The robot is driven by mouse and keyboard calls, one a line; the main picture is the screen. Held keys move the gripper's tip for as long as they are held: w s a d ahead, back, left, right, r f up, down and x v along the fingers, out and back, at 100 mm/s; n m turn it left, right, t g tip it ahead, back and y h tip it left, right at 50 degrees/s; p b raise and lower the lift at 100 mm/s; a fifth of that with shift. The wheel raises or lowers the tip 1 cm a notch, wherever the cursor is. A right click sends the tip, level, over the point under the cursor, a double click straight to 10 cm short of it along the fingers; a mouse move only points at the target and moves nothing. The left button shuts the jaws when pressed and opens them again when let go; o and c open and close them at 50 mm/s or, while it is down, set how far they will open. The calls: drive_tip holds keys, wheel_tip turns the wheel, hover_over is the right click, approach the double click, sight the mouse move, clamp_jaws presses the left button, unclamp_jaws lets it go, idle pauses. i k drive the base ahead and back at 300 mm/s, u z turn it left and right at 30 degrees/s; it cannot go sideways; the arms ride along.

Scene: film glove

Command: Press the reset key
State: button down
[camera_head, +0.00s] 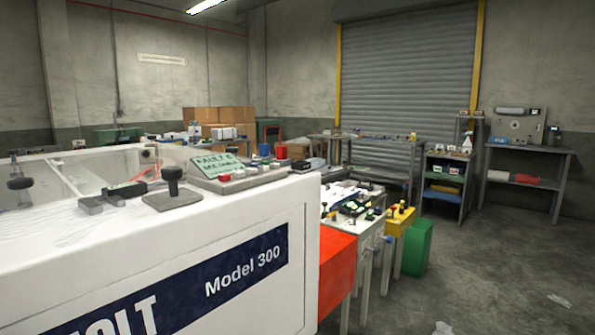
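A grey control panel (240,181) sits on top of the white machine housing (190,240). Its tilted green screen (215,165) shows dark text that seems to begin with "FAULT"; the rest is too small to read. Along the panel's front edge is a row of small keys, with a red key (225,177) at the left end and paler keys to its right. No key label is legible, so I cannot tell which one is the reset key. My gripper is not recognisable in this view.
A black knob on a grey base (172,190) stands left of the panel, beside a low grey fixture (102,203). Right of the machine are a red box (337,262), cluttered benches and a green bin (417,247). The concrete floor (480,270) at right is mostly clear.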

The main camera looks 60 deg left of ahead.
sight(224, 177)
drive_tip(key=z, duration=0.1)
drive_tip(key=k, duration=1.25)
drive_tip(key=u, duration=2)
drive_tip(key=i, duration=0.5)
